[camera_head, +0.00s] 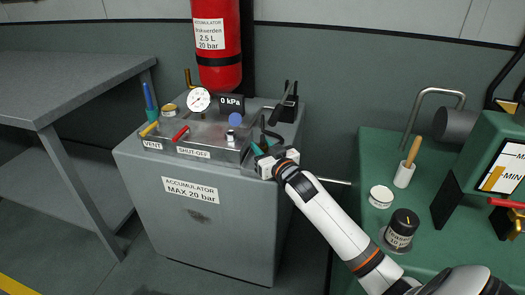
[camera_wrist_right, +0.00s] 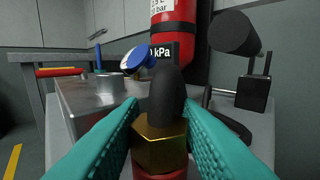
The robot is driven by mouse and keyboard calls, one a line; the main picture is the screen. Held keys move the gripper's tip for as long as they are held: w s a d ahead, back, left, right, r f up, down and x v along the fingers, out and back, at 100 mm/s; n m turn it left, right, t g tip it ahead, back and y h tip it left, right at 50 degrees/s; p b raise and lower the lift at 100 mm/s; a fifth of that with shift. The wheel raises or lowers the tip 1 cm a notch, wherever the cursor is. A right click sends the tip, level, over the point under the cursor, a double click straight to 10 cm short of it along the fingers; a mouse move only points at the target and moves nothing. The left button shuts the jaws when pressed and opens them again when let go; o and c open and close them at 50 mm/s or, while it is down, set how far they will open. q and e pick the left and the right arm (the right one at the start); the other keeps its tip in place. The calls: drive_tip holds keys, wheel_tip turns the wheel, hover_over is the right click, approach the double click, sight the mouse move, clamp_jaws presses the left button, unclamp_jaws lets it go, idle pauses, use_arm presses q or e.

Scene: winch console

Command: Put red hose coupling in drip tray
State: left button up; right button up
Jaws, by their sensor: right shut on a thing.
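My right gripper (camera_head: 263,149) is over the front right corner of the grey accumulator cabinet, beside the metal valve block. In the right wrist view its teal fingers (camera_wrist_right: 162,138) are shut on the red hose coupling (camera_wrist_right: 159,151). The coupling has a brass hex collar, a black upper end and a red part below, cut off by the picture's edge. It looks upright. In the head view the gripper mostly hides the coupling. I cannot clearly make out the drip tray in either view. My left gripper is not in view.
The valve block (camera_head: 210,140) carries a gauge (camera_head: 199,99), a red lever (camera_head: 181,133) and a blue knob (camera_head: 236,119). A red accumulator (camera_head: 217,70) and a black bracket (camera_head: 288,104) stand behind. A green console with several items is at right, a bare grey table (camera_head: 70,80) at left.

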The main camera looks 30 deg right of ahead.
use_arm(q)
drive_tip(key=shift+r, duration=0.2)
use_arm(e)
drive_tip(key=shift+f, duration=0.1)
drive_tip(key=shift+f, duration=0.15)
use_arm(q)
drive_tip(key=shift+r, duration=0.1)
use_arm(e)
drive_tip(key=o, duration=0.9)
